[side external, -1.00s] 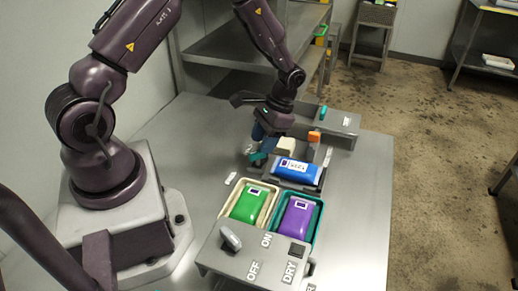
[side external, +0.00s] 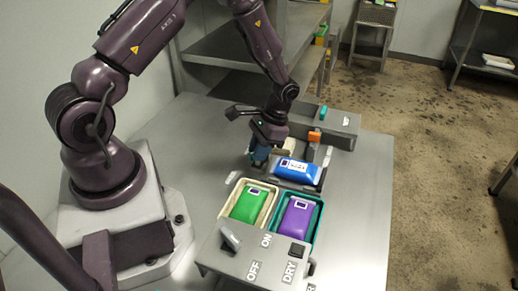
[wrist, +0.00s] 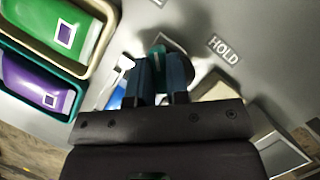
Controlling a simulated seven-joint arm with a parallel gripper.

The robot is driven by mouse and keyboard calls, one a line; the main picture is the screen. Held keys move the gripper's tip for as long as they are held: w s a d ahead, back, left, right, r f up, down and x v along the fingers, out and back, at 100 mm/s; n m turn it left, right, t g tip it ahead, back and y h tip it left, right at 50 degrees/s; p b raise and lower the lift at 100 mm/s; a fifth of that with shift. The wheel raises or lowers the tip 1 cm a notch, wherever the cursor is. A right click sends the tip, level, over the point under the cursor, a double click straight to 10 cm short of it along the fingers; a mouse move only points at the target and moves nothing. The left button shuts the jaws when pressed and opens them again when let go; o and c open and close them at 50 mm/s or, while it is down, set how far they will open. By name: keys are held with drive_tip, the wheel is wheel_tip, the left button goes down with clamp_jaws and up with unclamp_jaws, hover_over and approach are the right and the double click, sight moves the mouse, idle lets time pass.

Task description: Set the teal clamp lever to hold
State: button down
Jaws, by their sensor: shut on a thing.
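The teal clamp lever (wrist: 158,50) shows in the wrist view between the two dark blue fingers of my gripper (wrist: 160,78), which is shut on it. In the side view my gripper (side external: 260,158) points down at the lever, left of the blue pouch, and mostly hides it. A "HOLD" label (wrist: 223,48) lies on the grey surface to the right of the lever in the wrist view. The lever's base is hidden, and I cannot tell its exact setting.
A blue pouch (side external: 297,170) lies close right of my gripper. Nearer are a green pouch (side external: 248,204), a purple pouch (side external: 296,218) and a grey switch panel (side external: 245,255). An orange lever (side external: 314,136) and a grey box (side external: 338,124) stand behind.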

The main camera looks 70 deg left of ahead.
drive_tip(key=shift+m, duration=0.3)
drive_tip(key=m+y, duration=0.2)
drive_tip(key=m, duration=0.2)
drive_tip(key=shift+d, duration=0.1)
drive_tip(key=m+t+y, duration=0.1)
drive_tip(key=m, duration=0.4)
drive_tip(key=m+t, duration=0.1)
drive_tip(key=m, duration=0.1)
drive_tip(key=m+y, duration=0.1)
drive_tip(key=m, duration=0.1)
drive_tip(key=shift+s+d+t, duration=0.1)
drive_tip(key=shift+t, duration=0.3)
drive_tip(key=shift+m+t+y, duration=0.3)
drive_tip(key=shift+m+t, duration=0.5)
drive_tip(key=shift+m, duration=1.3)
drive_tip(key=shift+s, duration=0.1)
drive_tip(key=c, duration=1.1)
unclamp_jaws()
drive_tip(key=shift+r, duration=0.1)
drive_tip(key=v, duration=1.3)
